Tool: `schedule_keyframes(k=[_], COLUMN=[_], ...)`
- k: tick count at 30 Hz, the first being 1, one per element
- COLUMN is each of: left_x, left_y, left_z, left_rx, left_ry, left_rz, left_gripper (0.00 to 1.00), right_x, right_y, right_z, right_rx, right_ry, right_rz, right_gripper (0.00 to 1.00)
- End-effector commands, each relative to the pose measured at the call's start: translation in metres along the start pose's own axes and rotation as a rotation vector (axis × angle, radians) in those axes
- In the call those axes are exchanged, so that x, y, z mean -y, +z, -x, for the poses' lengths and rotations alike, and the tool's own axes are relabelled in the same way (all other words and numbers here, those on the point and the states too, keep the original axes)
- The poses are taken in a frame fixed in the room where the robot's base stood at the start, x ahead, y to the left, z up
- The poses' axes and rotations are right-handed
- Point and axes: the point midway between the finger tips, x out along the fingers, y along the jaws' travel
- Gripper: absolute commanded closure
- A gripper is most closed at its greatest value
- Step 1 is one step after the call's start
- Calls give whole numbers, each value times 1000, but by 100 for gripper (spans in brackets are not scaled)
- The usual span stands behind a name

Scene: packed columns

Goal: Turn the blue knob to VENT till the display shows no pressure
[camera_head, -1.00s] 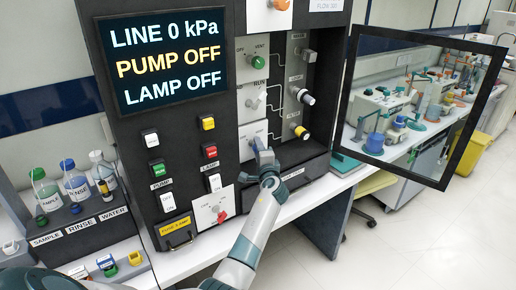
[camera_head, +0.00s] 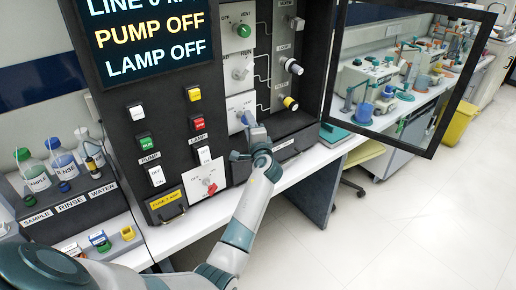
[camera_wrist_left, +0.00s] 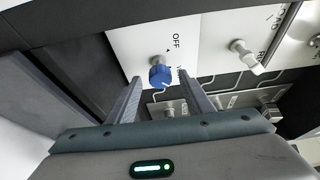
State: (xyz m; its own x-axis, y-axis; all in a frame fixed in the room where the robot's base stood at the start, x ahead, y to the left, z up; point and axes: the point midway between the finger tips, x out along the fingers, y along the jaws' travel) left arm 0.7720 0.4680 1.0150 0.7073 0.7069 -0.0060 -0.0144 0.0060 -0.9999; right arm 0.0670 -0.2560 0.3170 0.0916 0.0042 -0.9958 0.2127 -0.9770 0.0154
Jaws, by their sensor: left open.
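The blue knob (camera_wrist_left: 160,74) sits on a white plate in the left wrist view, beside the label OFF. A second label there is mostly hidden by a finger. My left gripper (camera_wrist_left: 162,105) is open, with one finger on each side of the knob, and it is not closed on it. My right gripper is not in view.
A green knob (camera_head: 243,31) and a white knob (camera_head: 241,72) are above the gripper on the panel. A red knob (camera_head: 210,187) is lower left. A framed clear door (camera_head: 436,128) stands open at right.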

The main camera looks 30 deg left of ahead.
Motion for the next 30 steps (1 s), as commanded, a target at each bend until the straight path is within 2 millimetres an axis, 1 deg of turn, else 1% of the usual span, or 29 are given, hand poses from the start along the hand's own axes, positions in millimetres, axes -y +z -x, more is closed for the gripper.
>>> schedule_keyframes(k=[1, 12, 14, 18, 21, 24, 27, 30], left_x=[-3, -4, -4, -4, -2, -2, -2, -1], left_y=[-1, 0, -1, -1, -1, 0, 0, 0], left_z=[10, 85, 97, 118, 129, 135, 138, 138], left_rx=[-2, -2, -2, -1, -1, 0, 0, 0], left_ry=[1, 2, 2, 3, 1, 1, 2, 2], left_rz=[2, 3, 1, 0, 0, 0, -1, -2], left_gripper=[53, 53, 53, 53, 53, 53, 53, 53], right_x=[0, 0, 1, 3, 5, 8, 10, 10], right_y=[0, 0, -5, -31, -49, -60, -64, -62], right_z=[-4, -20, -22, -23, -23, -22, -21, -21], right_rx=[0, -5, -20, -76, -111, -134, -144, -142], right_ry=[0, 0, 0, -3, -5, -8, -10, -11], right_rz=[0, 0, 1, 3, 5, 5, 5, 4], right_gripper=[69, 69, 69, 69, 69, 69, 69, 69])
